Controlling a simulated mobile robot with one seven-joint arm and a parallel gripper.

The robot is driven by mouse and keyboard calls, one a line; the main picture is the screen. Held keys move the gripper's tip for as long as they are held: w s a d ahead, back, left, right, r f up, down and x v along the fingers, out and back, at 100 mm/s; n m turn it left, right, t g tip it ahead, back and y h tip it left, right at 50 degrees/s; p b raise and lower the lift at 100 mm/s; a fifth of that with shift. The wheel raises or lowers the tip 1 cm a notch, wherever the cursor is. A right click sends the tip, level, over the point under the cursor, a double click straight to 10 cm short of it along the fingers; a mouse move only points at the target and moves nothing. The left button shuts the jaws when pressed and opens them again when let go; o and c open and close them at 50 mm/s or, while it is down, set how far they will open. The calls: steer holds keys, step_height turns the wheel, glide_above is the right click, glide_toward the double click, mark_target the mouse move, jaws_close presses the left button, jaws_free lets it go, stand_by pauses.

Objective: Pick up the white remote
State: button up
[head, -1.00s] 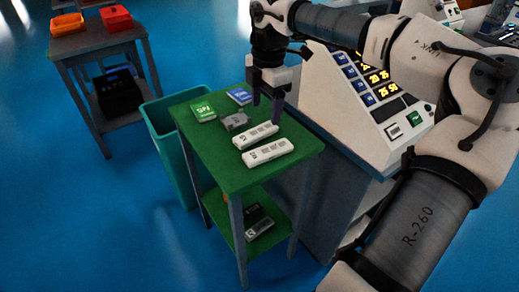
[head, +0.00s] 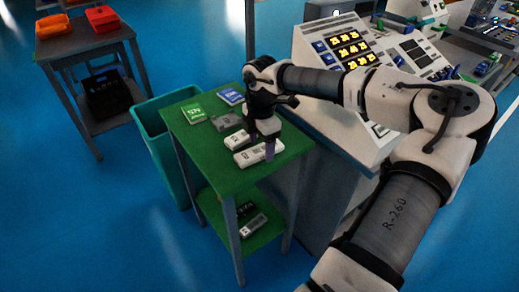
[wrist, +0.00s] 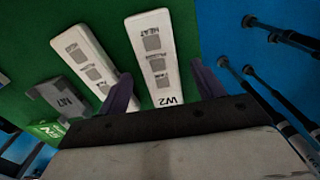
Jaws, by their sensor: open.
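Two white remotes lie side by side on the green table top (head: 212,163). The nearer one (head: 247,159), marked W2, lies between my fingers in the wrist view (wrist: 155,55), and its printed face is up. The other white remote (head: 236,141) lies just behind it and shows left of my left finger in the wrist view (wrist: 82,58). My gripper (head: 264,146) is open, low over the nearer remote, one finger to each side. It covers part of the remotes in the head view. I cannot tell whether the fingers touch anything.
A grey box (head: 226,122), a green box (head: 193,113) and a blue box (head: 231,96) share the table top. A teal bin (head: 160,150) stands to the left. A sloped console (head: 335,95) stands close on the right. Dark and pale items (head: 250,217) lie on the lower shelf.

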steer(key=shift+f, duration=0.55)
steer(key=c, duration=1.1)
steer(key=shift+r, duration=0.1)
